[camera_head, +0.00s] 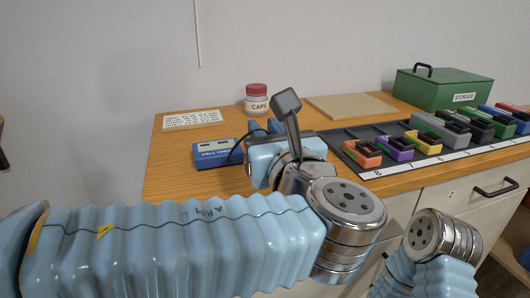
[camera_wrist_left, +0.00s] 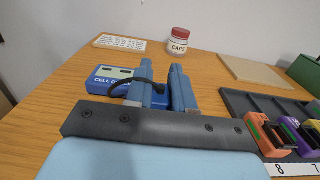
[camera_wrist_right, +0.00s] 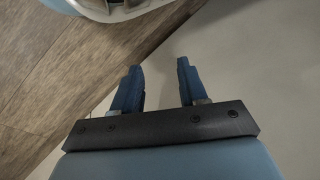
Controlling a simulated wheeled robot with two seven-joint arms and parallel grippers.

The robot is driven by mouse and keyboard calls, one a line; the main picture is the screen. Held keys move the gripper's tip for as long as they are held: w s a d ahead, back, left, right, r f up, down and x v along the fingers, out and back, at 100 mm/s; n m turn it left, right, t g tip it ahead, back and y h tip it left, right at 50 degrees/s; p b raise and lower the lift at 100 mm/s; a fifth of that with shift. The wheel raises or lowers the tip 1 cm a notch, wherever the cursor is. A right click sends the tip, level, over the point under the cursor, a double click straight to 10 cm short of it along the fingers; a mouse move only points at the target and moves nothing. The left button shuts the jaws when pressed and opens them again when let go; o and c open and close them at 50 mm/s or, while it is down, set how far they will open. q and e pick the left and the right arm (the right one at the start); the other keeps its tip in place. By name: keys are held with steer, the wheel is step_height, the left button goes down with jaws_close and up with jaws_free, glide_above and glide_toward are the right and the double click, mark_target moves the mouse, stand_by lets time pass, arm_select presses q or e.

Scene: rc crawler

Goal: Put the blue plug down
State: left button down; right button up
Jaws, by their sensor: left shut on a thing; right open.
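The blue cell checker (camera_head: 217,152) lies on the wooden table, and it also shows in the left wrist view (camera_wrist_left: 113,78). Its black cable (camera_wrist_left: 118,87) arches over to my left gripper (camera_wrist_left: 160,78). My left gripper is shut on the blue plug at the cable's end, low over the table just right of the checker. The plug is mostly hidden by the blue fingers, and I cannot tell whether it touches the table. My right gripper (camera_wrist_right: 158,68) is open and empty, in front of the pale cabinet.
A dark tray (camera_head: 345,144) with several coloured battery packs stands to the right. Behind are a CAPS jar (camera_head: 257,103), a text card (camera_head: 192,119), a tan board (camera_head: 350,106) and a green storage box (camera_head: 440,91). The table's left front (camera_head: 172,187) is bare.

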arm_select(q)
steer(key=shift+a+f, duration=0.1)
steer(key=shift+f, duration=1.5)
steer(key=shift+f+b, duration=0.45)
steer(key=shift+f, duration=0.2)
steer(key=c, duration=1)
jaws_free()
steer(key=shift+r, duration=0.25)
steer(key=shift+r+p, duration=0.45)
steer(key=shift+r, duration=0.1)
steer(key=b+v, duration=0.1)
steer(key=v, duration=1.1)
steer(key=shift+f, duration=0.15)
